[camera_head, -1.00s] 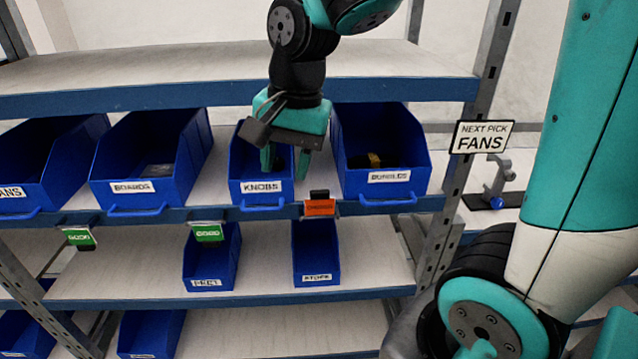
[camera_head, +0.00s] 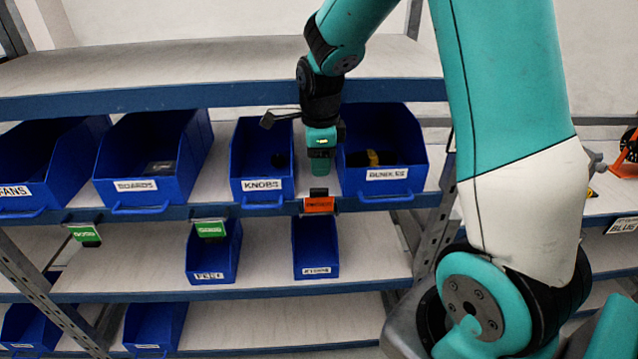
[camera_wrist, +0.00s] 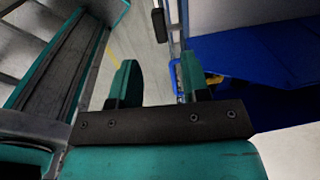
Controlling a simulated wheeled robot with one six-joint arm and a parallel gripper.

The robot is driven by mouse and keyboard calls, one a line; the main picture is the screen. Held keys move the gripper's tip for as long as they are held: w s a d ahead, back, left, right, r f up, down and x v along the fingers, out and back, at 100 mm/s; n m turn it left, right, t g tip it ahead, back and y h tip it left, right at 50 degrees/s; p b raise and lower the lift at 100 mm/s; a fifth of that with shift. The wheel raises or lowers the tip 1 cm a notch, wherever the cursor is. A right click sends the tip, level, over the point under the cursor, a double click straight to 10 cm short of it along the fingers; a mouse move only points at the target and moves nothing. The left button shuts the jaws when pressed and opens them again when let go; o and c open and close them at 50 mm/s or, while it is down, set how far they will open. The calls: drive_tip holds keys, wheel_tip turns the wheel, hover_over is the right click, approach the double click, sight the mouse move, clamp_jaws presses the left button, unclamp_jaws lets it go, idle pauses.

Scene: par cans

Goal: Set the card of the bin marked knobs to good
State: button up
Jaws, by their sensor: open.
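The bin marked KNOBS (camera_head: 262,188) is blue and stands on the upper loaded shelf, with a small dark round thing inside. An orange card (camera_head: 320,205) with a black tab on top hangs on the shelf edge just right of it; its word is too small to read. My gripper (camera_head: 320,187) points down just above this card, between the KNOBS bin and the bin to its right. In the wrist view my gripper (camera_wrist: 160,88) has its two fingers apart with nothing held between them. A black piece (camera_wrist: 158,25), perhaps the card's tab, shows beyond the fingertips.
Green cards hang by the FANS bin (camera_head: 85,235) and the BOARDS bin (camera_head: 210,229). A blue bin (camera_head: 388,187) with a yellow and dark thing inside stands close right of my gripper; its side fills the wrist view's right. Smaller bins stand on the shelf below.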

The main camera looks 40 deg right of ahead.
sight(319, 189)
drive_tip(key=f, duration=0.5)
drive_tip(key=f+p, duration=0.1)
drive_tip(key=f, duration=0.2)
drive_tip(key=shift+w+d, duration=0.15)
drive_tip(key=shift+w, duration=0.15)
clamp_jaws()
